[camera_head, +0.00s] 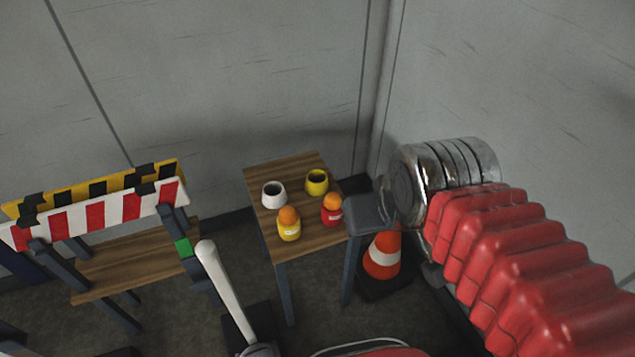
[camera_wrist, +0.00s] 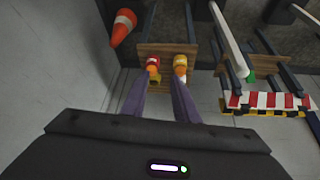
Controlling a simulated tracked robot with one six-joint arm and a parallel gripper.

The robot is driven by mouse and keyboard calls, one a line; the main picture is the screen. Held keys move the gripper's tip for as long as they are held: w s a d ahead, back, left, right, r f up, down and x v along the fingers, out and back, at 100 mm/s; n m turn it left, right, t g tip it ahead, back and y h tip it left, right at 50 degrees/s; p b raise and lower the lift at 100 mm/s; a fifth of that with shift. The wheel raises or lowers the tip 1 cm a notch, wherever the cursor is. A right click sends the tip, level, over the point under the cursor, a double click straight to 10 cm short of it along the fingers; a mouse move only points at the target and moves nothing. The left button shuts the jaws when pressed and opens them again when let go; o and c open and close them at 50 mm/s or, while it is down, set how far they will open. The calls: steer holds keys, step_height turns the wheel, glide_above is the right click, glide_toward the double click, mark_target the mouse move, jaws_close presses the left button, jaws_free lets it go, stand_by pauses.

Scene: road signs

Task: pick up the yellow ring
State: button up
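The yellow ring (camera_head: 317,187) is a short, round piece with a dark hole, on the back right of a small wooden table (camera_head: 312,240). A white ring (camera_head: 273,199) stands to its left. A yellow bottle (camera_head: 289,229) and a red bottle (camera_head: 332,214), both with orange caps, stand in front of the rings. In the wrist view, my gripper (camera_wrist: 156,80) has its two fingers apart, with nothing held between them. The red bottle (camera_wrist: 153,61) and yellow bottle (camera_wrist: 180,61) appear beyond the fingertips. There the yellow ring is mostly hidden. In the head view, my gripper's fingertips are not clear.
A traffic cone (camera_head: 383,257) stands right of the table. A striped barrier (camera_head: 100,213) with a wooden shelf is at the left. A white pole (camera_head: 222,290) rises in front, left of the table. Grey walls (camera_head: 230,80) close in behind and at right.

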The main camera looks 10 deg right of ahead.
steer(key=w+r+n, duration=0.1)
steer(key=w+n, duration=0.6)
steer(key=w, duration=0.6)
steer(key=n+h, duration=0.2)
steer(key=n, duration=1.8)
glide_above(307, 177)
steer(key=s+a, duration=0.1)
steer(key=s, duration=0.3)
step_height(307, 177, down, 28)
steer(key=f, duration=0.1)
steer(key=shift+w+a+r+g, duration=0.2)
steer(key=shift+r+g, duration=0.1)
steer(key=shift+g, duration=0.1)
steer(key=shift+d+f, duration=0.1)
steer(key=shift+x, duration=4.25)
steer(key=shift+f, duration=0.1)
